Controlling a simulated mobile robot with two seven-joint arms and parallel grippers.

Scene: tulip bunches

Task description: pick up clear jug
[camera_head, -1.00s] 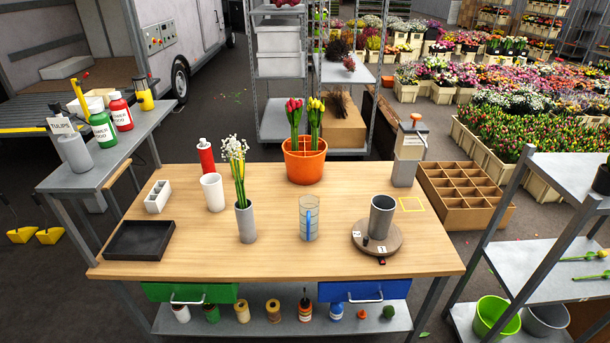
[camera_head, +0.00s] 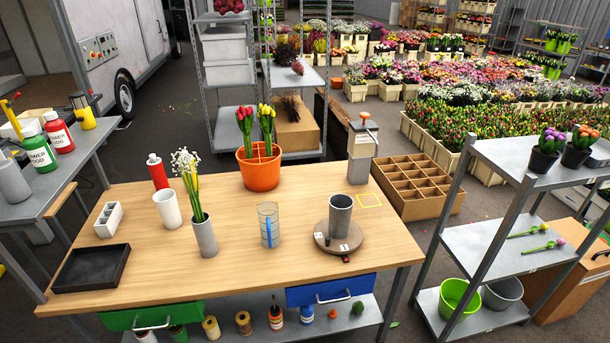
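The clear jug (camera_head: 268,224) stands upright on the wooden table (camera_head: 170,270), a little right of the table's middle. It is see-through, with a blue strip, apparently its handle, on its front. A grey vase with white and yellow flowers (camera_head: 204,236) stands to its left, apart from it. A grey cup on a round turntable (camera_head: 338,238) stands to its right. Neither of my grippers shows in the head view.
An orange pot of tulips (camera_head: 260,174) stands behind the jug. A black tray (camera_head: 91,270), a white cup (camera_head: 167,209) and a red bottle (camera_head: 157,171) are on the left. A grey dispenser (camera_head: 361,155) stands at the back right. The table front before the jug is clear.

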